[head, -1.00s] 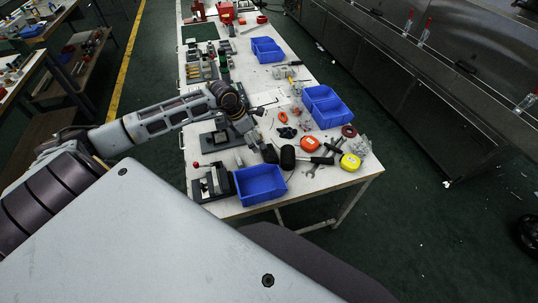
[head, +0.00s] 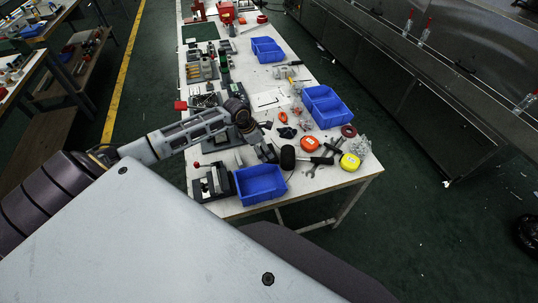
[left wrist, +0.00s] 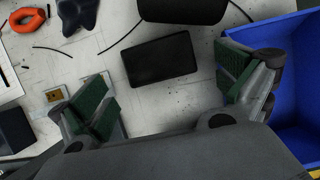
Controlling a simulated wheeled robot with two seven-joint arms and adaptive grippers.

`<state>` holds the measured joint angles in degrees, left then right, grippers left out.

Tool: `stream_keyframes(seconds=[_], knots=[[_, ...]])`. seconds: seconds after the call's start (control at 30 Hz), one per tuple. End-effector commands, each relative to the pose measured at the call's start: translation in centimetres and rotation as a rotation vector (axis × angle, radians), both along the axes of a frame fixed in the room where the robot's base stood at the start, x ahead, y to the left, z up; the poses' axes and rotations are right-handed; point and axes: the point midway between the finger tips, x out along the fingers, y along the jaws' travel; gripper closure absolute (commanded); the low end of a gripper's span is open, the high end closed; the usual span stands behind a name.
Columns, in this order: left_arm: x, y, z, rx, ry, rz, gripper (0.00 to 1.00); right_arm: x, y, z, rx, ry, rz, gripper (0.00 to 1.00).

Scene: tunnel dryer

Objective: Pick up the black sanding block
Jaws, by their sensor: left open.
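The black sanding block (left wrist: 160,60) lies flat on the white table in the left wrist view, a dark rectangle just below the black mallet head (left wrist: 183,8). My left gripper (left wrist: 167,77) is open, with one green-padded finger on each side of the block and slightly nearer the camera. Clear table shows between the block and both fingers; nothing is held. In the head view my left gripper (head: 267,151) is low over the near part of the table, left of the mallet head (head: 288,157). There I cannot separate the block from the dark gripper. My right gripper is not in view.
A blue bin (head: 260,184) stands close to the gripper; its wall (left wrist: 300,85) is right beside the right finger in the wrist view. An orange tape measure (head: 310,144), a yellow one (head: 350,162) and a wrench (head: 315,169) lie to the right. A lever fixture (head: 212,182) stands left.

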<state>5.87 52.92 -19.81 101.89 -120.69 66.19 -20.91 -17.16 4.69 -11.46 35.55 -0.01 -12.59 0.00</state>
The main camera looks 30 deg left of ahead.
Motion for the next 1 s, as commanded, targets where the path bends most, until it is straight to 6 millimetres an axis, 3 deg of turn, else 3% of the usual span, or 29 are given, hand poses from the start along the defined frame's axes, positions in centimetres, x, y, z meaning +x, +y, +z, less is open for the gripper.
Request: stream_keyframes(seconds=[0.47,1.0], knots=[[0.1,-0.1,-0.4,-0.001,0.001,0.001,0.00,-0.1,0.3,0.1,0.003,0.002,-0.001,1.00],[1.4,-0.9,-3.9,-0.003,0.000,0.001,0.00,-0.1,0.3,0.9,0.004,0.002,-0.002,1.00]])
